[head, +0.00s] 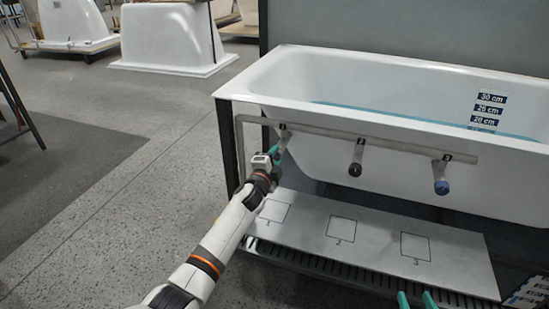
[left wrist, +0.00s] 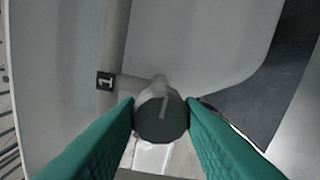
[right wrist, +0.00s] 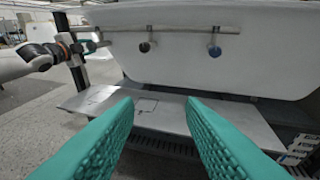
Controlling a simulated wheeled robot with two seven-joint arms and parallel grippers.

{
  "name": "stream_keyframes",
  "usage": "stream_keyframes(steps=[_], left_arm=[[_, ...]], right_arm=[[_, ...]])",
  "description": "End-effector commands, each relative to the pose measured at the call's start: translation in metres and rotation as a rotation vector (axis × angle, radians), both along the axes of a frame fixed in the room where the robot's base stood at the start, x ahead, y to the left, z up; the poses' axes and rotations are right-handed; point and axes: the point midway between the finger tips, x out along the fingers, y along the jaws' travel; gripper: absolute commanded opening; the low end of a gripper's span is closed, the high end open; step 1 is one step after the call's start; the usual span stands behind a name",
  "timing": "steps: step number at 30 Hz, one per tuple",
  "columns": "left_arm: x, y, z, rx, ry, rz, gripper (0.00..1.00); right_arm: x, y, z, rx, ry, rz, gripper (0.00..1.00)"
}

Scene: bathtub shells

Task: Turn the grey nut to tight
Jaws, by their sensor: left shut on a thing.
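The grey nut (left wrist: 160,122) is a round dark-grey knob with a pale line on its face, on the pipe branch by the label 1 (left wrist: 105,80). The line is slightly tilted from upright in the left wrist view. My left gripper (head: 277,153) is shut on the grey nut, its teal fingers on both sides of it in the left wrist view. In the head view the gripper mostly hides the nut. My right gripper (head: 416,299) is open and empty, low in front of the tray's right part; its fingers (right wrist: 160,105) are wide apart in the right wrist view.
A black nut (head: 355,169) and a blue nut (head: 441,187) hang from the same pipe (head: 325,131) at labels 2 and 3. Behind is the white bathtub (head: 290,80) holding water. Below lies a grey board (head: 378,240) with numbered squares, bare of parts.

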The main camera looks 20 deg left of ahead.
Motion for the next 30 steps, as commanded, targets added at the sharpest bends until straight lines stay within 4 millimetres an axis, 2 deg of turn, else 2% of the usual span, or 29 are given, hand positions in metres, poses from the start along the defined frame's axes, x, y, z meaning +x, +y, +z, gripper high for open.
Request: stream_keyframes(steps=[3, 4, 8, 20, 26, 30], left_arm=[[0.0, 0.0, -0.001, 0.002, 0.002, 0.0, 0.11], [0.0, 0.0, -0.001, 0.002, 0.002, 0.0, 0.35], [0.0, 0.0, -0.001, 0.001, 0.001, 0.0, 0.55], [-0.004, 0.0, -0.001, 0.0, 0.002, 0.0, 0.55], [-0.024, 0.001, 0.001, -0.001, 0.002, 0.0, 0.55], [-0.044, 0.001, 0.0, 0.0, 0.003, -0.001, 0.55]], right_arm=[[0.0, 0.0, 0.0, 0.0, 0.002, 0.0, 0.36], [0.0, 0.0, 0.0, 0.0, 0.002, 0.0, 0.36], [0.0, 0.0, -0.001, 0.0, 0.004, 0.0, 0.36], [-0.002, -0.001, -0.004, -0.008, 0.034, -0.001, 0.36], [-0.018, -0.01, -0.029, -0.052, 0.219, -0.014, 0.36], [-0.037, -0.019, -0.049, -0.091, 0.386, -0.026, 0.36]])
